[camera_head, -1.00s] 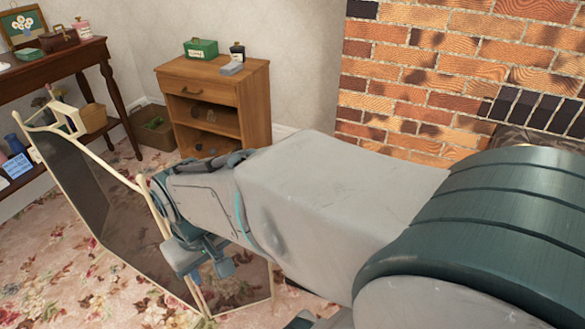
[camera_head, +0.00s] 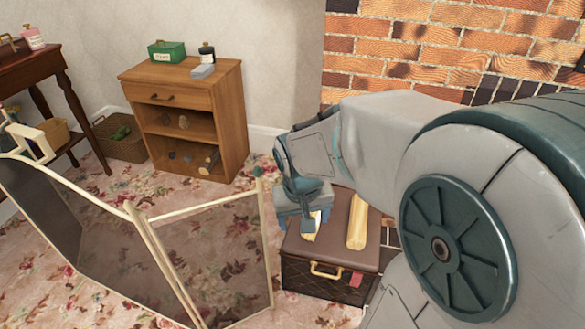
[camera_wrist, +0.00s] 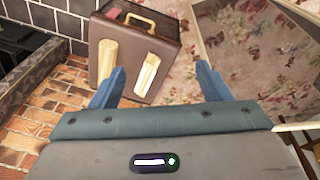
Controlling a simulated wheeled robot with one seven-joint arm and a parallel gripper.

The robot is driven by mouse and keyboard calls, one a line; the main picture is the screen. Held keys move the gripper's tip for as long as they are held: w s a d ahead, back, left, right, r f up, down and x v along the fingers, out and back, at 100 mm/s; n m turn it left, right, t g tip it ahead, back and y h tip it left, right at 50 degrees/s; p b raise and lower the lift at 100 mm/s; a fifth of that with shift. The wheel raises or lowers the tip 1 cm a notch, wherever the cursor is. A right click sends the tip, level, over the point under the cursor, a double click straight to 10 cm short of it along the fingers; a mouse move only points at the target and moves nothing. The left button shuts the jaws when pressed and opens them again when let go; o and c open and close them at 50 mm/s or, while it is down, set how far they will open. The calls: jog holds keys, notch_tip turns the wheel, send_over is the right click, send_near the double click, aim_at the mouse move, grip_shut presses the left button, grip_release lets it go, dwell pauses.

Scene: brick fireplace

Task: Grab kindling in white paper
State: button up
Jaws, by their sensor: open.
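In the head view the kindling (camera_head: 312,228) is partly hidden behind my gripper (camera_head: 303,215). My gripper, seen in the wrist view (camera_wrist: 160,68), is open and empty. Its two blue fingers are spread, with the kindling between them in the picture and farther off, apart from them. A plain yellowish log (camera_head: 357,222) lies beside the kindling on the box, to the right in the head view; in the wrist view this log (camera_wrist: 106,66) is at the left.
A folding fire screen (camera_head: 205,250) stands left of the box on the floral carpet. A brick fireplace (camera_head: 440,50) is behind my arm. A wooden cabinet (camera_head: 190,85) with a green box (camera_head: 169,50) on it stands at the back, beside a basket (camera_head: 122,138).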

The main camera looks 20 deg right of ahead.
jog(key=w+d+f+m+h, duration=0.1)
jog(key=w+d+f, duration=0.2)
jog(key=w, duration=0.2)
jog(key=w+d+f+m, duration=0.1)
jog(key=w+d+f, duration=0.15)
jog(key=w, duration=0.25)
jog(key=m+t+b, duration=0.2)
jog(key=m+b, duration=0.1)
send_over(314, 215)
notch_tip(314, 215, down, 21)
jog(key=shift+d+f, duration=0.1)
jog(key=shift+f, duration=0.1)
jog(key=shift+w+b+x, duration=0.1)
jog(key=shift+b+x, duration=0.4)
jog(key=shift+x, duration=1.05)
jog(key=shift+w+b+x, duration=0.15)
jog(key=shift+b+x, duration=0.3)
jog(key=shift+x, duration=1.1)
jog(key=shift+r, duration=0.1)
jog(key=c, duration=1.2)
